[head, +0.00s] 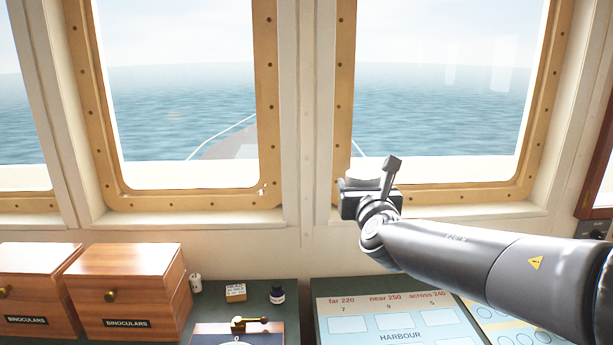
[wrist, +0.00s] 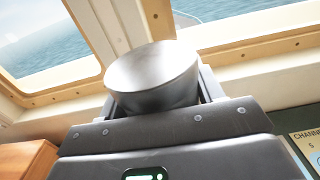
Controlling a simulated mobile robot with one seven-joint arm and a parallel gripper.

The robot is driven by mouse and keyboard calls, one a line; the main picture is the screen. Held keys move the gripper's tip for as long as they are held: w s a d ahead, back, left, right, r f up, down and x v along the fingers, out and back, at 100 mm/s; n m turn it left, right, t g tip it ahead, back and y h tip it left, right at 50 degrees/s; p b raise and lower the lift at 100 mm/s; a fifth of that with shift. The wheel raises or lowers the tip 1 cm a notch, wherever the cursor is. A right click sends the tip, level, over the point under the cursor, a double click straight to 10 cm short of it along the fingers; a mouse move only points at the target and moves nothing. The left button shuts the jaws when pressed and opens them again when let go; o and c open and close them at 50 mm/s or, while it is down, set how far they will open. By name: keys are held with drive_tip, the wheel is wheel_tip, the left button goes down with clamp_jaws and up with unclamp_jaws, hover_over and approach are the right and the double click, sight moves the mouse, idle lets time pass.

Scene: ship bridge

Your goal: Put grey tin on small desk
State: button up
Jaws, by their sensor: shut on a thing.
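The grey tin (wrist: 152,82) is a short round metal can with a pale top, seen close up in the wrist view. My gripper (head: 366,190) is shut on it, with a finger on each side of the tin. In the head view the gripper is raised in front of the window ledge, above the console, and mostly hides the tin. A pale rim (head: 362,176) at the gripper seems to be part of it. I cannot pick out a small desk for sure in either view.
Two wooden binocular boxes (head: 131,290) stand at the left. A dark green top (head: 214,308) holds a small carton (head: 236,292), an ink bottle (head: 277,294) and a brass-handled instrument (head: 238,332). A blue harbour card (head: 397,322) lies below my arm. Windows rise behind.

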drive_tip(key=shift+w+f+h, duration=0.25)
drive_tip(key=shift+f+h, duration=0.05)
drive_tip(key=w+d+f+m+g+h, duration=0.1)
drive_tip(key=w+d+f+m+h, duration=0.1)
drive_tip(key=w+f+m+h, duration=0.3)
drive_tip(key=w+d+f+m+g+h, duration=0.1)
drive_tip(key=w+d+f+h, duration=0.15)
drive_tip(key=f, duration=0.45)
drive_tip(key=shift+w+d+f+m+g+h, duration=0.1)
drive_tip(key=shift+d+f+m+g+h, duration=1)
drive_tip(key=shift+f, duration=2.2)
drive_tip(key=shift+d+f+m+g+h, duration=0.85)
drive_tip(key=shift+d+f+g+h, duration=0.45)
drive_tip(key=shift+f, duration=2.05)
drive_tip(key=shift+w+d+f+m+g+h, duration=0.1)
drive_tip(key=shift+d+f+m+g+h, duration=1.1)
drive_tip(key=shift+f, duration=2.1)
drive_tip(key=shift+d+f+n, duration=0.25)
drive_tip(key=shift+d, duration=0.05)
drive_tip(key=o, duration=1.3)
drive_tip(key=shift+a, duration=0.1)
